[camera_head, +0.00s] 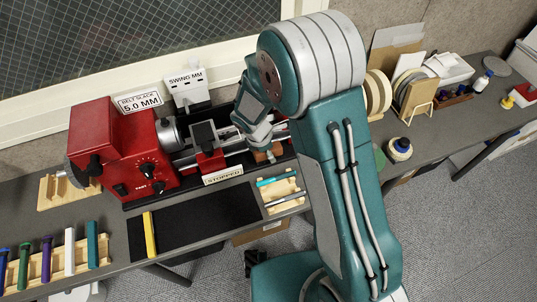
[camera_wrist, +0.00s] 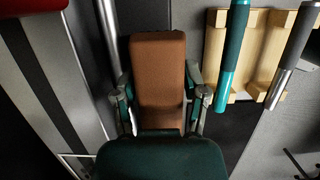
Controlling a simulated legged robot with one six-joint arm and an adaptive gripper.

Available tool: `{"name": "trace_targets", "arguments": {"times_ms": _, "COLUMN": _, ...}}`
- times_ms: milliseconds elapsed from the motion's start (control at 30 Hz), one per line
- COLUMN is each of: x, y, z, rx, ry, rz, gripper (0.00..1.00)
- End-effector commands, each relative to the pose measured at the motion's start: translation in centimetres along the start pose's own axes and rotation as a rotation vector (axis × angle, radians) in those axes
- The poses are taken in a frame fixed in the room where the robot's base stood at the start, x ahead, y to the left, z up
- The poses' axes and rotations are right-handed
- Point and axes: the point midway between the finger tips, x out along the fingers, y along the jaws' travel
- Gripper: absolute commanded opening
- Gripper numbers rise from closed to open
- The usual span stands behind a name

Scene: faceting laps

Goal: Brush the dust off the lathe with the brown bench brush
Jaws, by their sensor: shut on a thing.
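The red lathe (camera_head: 112,148) stands on the grey bench at the left in the head view, with its chuck and bed rails running right. My gripper (camera_head: 262,145) is low over the right end of the lathe bed, partly hidden by my arm. In the wrist view my gripper (camera_wrist: 160,105) is shut on the brown bench brush (camera_wrist: 158,70), one finger on each side. A small part of the brush shows in the head view (camera_head: 270,155). Its bristles are hidden. I cannot make out dust on the lathe.
A "STOPPED" sign (camera_head: 223,175) stands before the lathe. A wooden tray (camera_head: 283,192) holds a teal tool and a metal tool near my gripper. A yellow bar (camera_head: 149,235) lies on the black mat (camera_head: 190,228). Coloured handles stand in a rack at the left; discs stand in racks at the right.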

Motion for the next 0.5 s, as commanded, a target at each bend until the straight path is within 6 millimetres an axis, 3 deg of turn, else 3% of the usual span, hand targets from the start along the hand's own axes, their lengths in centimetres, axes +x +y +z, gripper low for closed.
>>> {"name": "trace_targets", "arguments": {"times_ms": 500, "x": -4.3, "y": 0.0, "z": 1.2, "rx": 0.000, "ry": 0.000, "rz": 0.001, "gripper": 0.18}}
